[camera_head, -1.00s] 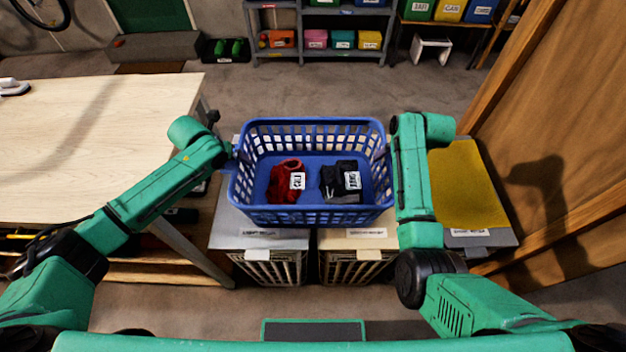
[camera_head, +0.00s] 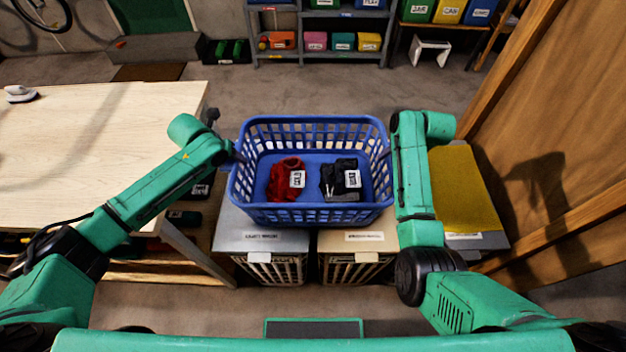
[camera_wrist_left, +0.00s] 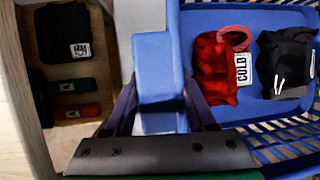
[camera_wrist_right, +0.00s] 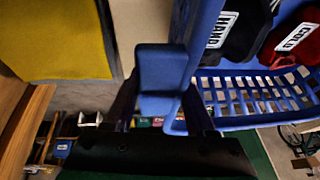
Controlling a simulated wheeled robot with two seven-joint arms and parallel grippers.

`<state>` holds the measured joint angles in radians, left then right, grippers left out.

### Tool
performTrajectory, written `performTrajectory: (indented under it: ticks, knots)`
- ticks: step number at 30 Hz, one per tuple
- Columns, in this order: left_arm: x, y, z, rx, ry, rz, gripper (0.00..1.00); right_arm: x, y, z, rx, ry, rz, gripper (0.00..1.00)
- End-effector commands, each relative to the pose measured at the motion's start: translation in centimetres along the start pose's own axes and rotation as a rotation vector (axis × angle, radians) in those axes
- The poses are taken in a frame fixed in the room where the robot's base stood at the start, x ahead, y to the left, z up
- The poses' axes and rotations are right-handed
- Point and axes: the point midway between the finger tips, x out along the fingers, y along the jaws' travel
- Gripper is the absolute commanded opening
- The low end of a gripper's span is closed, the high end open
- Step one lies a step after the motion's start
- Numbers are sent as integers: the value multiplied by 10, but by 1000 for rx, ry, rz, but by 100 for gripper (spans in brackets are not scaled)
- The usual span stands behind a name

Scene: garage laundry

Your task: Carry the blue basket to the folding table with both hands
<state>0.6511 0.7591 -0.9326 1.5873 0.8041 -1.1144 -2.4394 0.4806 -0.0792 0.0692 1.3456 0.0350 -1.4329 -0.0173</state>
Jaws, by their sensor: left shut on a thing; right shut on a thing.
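The blue basket (camera_head: 310,215) is level in front of me, over the lids of two hampers, and seems to hang above them. It holds a red cloth (camera_head: 285,178) tagged COLD and a dark cloth (camera_head: 340,182) tagged HAND. My left gripper (camera_head: 235,157) is shut on the basket's left side; the left wrist view shows a blue grip piece (camera_wrist_left: 158,80) between its fingers. My right gripper (camera_head: 389,154) is shut on the right side, with a similar blue piece (camera_wrist_right: 160,80). A pale wood-topped table (camera_head: 90,150) stands at the left; I cannot tell if it folds.
A grey-lidded hamper (camera_head: 262,238) and a beige-lidded one (camera_head: 357,238) stand below the basket. A yellow-topped hamper (camera_head: 463,190) is right, by a wooden door (camera_head: 560,130). An iron (camera_head: 20,93) stands on the table. Open floor (camera_head: 310,92) lies between basket and shelves (camera_head: 320,57).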

Motion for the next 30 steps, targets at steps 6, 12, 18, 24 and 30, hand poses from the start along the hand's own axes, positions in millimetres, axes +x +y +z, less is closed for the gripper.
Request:
performTrajectory:
  ticks: [6,12,18,24,30]
  knots:
    - [-10,-1,5,2,-3,1,0,-10,-1,-4,-2,1,2,0]
    - [-10,-1,5,2,-3,1,0,-10,-1,-4,-2,1,2,0]
    - [-10,-1,5,2,-3,1,0,-10,-1,-4,-3,1,2,0]
    - [-10,-1,5,2,-3,1,0,-10,-1,-4,-3,1,2,0]
    - [-19,-2,4,3,-4,1,0,-19,-2,-3,-3,2,2,0]
